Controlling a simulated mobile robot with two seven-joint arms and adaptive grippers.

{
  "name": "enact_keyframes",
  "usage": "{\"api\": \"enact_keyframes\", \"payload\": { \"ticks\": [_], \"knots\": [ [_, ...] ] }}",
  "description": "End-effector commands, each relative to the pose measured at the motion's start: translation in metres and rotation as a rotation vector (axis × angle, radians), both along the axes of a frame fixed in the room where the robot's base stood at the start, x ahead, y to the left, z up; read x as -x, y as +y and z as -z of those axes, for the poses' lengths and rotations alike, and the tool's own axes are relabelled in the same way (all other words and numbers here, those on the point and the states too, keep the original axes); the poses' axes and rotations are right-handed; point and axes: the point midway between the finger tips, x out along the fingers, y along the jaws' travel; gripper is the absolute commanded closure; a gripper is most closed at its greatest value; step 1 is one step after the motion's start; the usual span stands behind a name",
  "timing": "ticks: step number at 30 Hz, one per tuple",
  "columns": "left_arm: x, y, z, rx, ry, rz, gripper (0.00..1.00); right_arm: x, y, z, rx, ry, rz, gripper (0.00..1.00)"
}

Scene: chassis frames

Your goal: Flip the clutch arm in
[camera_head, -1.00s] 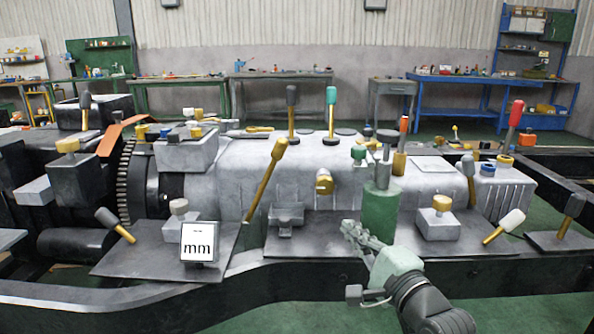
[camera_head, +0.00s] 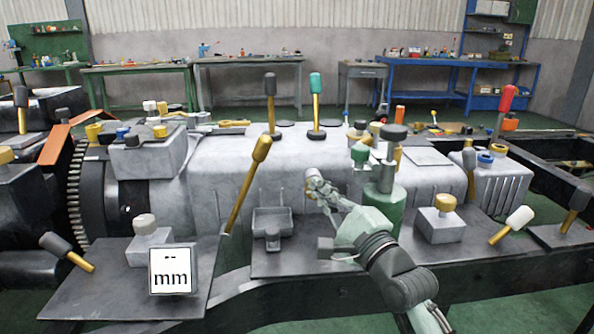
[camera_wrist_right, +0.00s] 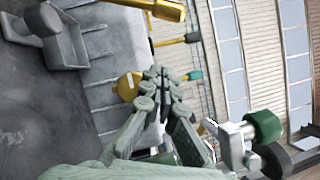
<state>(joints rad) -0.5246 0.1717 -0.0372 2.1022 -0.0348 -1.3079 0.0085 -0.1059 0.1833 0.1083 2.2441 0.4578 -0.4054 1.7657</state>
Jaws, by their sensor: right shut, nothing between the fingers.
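My right gripper (camera_head: 316,182) is shut and empty in front of the pale gearbox housing. In the right wrist view, its closed fingertips (camera_wrist_right: 160,76) are beside a round brass knob (camera_wrist_right: 127,86) on the housing; I cannot tell whether they touch. In the head view the gripper largely covers that knob. A long gold lever (camera_head: 246,186) leans to the right, left of the gripper. No part is labelled as the clutch arm, so I cannot tell which it is. My left gripper is out of view.
A green cylinder with a grey knob (camera_head: 385,200) stands close right of my gripper. A grey bracket (camera_head: 272,222) is at its left. A display reading "mm" (camera_head: 174,272) stands at the front left. Two upright levers, black-topped (camera_head: 270,100) and green-topped (camera_head: 316,98), rise behind.

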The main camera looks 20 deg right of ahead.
Motion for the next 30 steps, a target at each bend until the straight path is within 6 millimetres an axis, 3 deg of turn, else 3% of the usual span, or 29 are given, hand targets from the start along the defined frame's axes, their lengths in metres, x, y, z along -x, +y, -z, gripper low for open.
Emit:
{"api": "enact_keyframes", "payload": {
  "ticks": [14,21,30],
  "knots": [
    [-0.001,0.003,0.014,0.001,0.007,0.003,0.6,-0.092,0.011,-0.019,0.003,-0.001,0.001,1.0],
    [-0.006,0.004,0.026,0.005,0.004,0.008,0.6,-0.093,0.042,-0.031,-0.001,-0.001,-0.002,1.0],
    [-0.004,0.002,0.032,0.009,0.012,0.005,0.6,-0.093,0.049,-0.033,0.001,0.0,-0.001,1.0]
  ]
}}
